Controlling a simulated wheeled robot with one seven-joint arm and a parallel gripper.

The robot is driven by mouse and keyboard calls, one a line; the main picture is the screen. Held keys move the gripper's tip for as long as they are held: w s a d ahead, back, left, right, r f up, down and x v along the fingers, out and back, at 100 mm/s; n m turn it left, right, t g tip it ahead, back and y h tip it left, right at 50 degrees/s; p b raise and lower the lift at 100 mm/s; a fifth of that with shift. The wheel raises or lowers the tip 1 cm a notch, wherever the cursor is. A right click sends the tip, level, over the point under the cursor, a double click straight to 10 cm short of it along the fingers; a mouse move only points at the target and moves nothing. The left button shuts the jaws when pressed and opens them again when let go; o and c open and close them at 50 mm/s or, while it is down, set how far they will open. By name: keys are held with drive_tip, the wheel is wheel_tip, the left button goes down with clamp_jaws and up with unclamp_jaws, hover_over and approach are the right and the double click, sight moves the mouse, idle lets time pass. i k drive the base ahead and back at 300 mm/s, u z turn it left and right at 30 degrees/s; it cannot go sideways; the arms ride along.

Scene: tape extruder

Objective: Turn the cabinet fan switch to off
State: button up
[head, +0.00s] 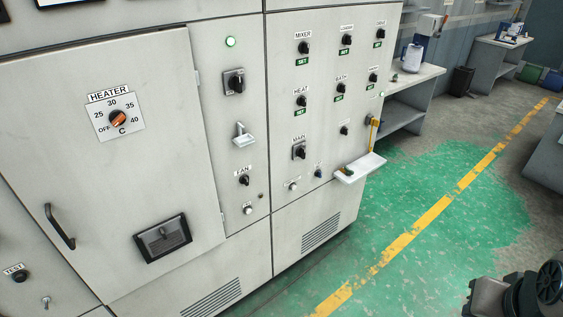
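The fan switch (243,180) is a small black rotary knob under the label FAN, low on the narrow middle panel of the grey cabinet (225,130). Its knob appears tilted, but it is too small to read its setting. A small white button (248,210) sits just below it. Nothing touches the switch. My gripper is not in the head view. Only a dark part of my arm shows at the bottom right corner, well away from the cabinet.
The heater dial (118,118) with an orange knob is on the left door, which has a black handle (60,227). Several similar black switches, including MAIN (299,151), fill the right panel. A white shelf (361,167) juts out at the right edge. Green floor (400,215) is clear.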

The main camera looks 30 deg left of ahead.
sight(244, 179)
drive_tip(key=u, duration=0.35)
drive_tip(key=i, duration=1.05)
drive_tip(key=u, duration=1.35)
drive_tip(key=i, duration=0.55)
drive_tip(key=u, duration=0.5)
